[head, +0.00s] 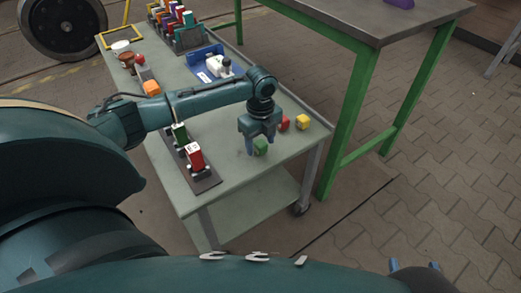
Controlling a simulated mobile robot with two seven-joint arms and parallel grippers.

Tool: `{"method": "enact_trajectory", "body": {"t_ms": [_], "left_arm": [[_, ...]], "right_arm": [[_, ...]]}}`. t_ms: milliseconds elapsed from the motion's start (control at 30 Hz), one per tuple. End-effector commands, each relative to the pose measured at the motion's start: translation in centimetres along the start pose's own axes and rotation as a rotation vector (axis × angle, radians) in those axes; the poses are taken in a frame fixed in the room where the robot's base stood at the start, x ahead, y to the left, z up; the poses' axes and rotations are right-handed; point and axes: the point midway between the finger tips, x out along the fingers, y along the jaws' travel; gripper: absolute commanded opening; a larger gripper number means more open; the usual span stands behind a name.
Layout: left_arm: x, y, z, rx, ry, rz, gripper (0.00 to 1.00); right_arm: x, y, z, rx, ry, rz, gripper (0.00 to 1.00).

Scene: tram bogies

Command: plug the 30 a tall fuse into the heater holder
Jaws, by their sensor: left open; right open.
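No rating can be read on these. My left gripper (260,141) points down, open, over or beside the green fuse; I cannot tell whether it touches it. A dark holder board (207,182) near the front left bears a red-and-white fuse (195,157) and a green fuse (179,133). I cannot make out which holder is the heater's. My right gripper (414,268) is partly in view at the bottom right, away from the table.
A blue tray (198,73) with white items lies further back. Behind it stands a rack (188,38) of several coloured fuses. An orange block (151,88), a red-topped item (140,59) and a yellow frame (120,37) are at left. A green-legged bench (352,115) stands close at right.

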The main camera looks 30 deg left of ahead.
Motion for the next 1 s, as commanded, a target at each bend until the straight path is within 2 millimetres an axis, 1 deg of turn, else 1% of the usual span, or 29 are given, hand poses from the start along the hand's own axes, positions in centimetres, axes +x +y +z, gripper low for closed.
{"method": "enact_trajectory", "body": {"t_ms": [33, 100, 467, 1000], "left_arm": [[0.66, 0.0, 0.04, -0.001, 0.0, 0.0, 0.56], [0.95, 0.0, 0.05, -0.001, -0.001, -0.001, 0.56], [0.95, 0.02, 0.03, 0.0, 0.0, -0.001, 0.56], [0.94, 0.03, 0.04, 0.0, 0.0, -0.001, 0.11]], "right_arm": [[0.1, -0.04, 0.16, -0.004, 0.011, 0.001, 0.52], [0.12, -0.05, 0.03, -0.007, 0.022, 0.002, 0.52], [0.09, -0.04, -0.08, -0.007, 0.023, 0.003, 0.52], [0.09, -0.03, -0.05, -0.006, 0.022, 0.004, 0.52]]}}
